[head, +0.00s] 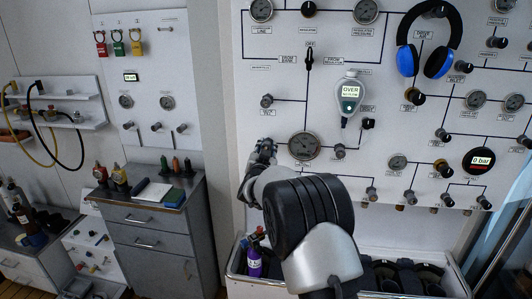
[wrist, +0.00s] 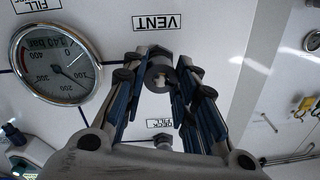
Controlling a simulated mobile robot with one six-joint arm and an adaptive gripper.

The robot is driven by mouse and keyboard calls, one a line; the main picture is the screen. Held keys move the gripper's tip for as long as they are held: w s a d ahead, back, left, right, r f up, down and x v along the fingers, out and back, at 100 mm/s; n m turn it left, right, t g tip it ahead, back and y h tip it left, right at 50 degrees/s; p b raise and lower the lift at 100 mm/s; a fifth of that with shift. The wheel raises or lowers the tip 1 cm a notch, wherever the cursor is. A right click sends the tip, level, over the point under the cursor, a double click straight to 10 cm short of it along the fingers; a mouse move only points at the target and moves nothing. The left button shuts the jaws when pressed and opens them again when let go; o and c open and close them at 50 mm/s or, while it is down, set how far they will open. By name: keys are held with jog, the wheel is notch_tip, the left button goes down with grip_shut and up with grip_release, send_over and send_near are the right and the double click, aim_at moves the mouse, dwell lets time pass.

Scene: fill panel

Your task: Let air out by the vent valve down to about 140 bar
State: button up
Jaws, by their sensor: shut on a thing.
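The grey panel (head: 225,110) carries the vent valve knob (wrist: 160,75), under a label that reads VENT upside down in the wrist view. My gripper (wrist: 158,84) has its blue-padded fingers on both sides of the knob and is shut on it. In the head view my gripper (head: 264,152) is at the panel, left of a large round gauge (head: 304,146), and hides the knob. In the wrist view the gauge (wrist: 56,64) has a small display that seems to read about 140 bar; its last digit is hard to read.
A handheld meter (head: 349,97) on the panel reads OVER. Blue headphones (head: 450,38) hang at the upper right. A round black display (head: 480,160) reads 0 bar. A bin (head: 235,285) with a purple bottle (head: 254,262) stands below. A grey cabinet (head: 150,240) is at left.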

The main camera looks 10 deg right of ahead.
jog(key=shift+m+h+b, duration=0.4)
jog(key=shift+m+b, duration=3.55)
jog(key=shift+m, duration=2.15)
jog(key=o, duration=1)
jog(key=shift+o, duration=0.2)
jog(key=shift+f, duration=0.1)
jog(key=v, duration=1.2)
jog(key=shift+d+f, duration=0.1)
jog(key=shift+f, duration=0.05)
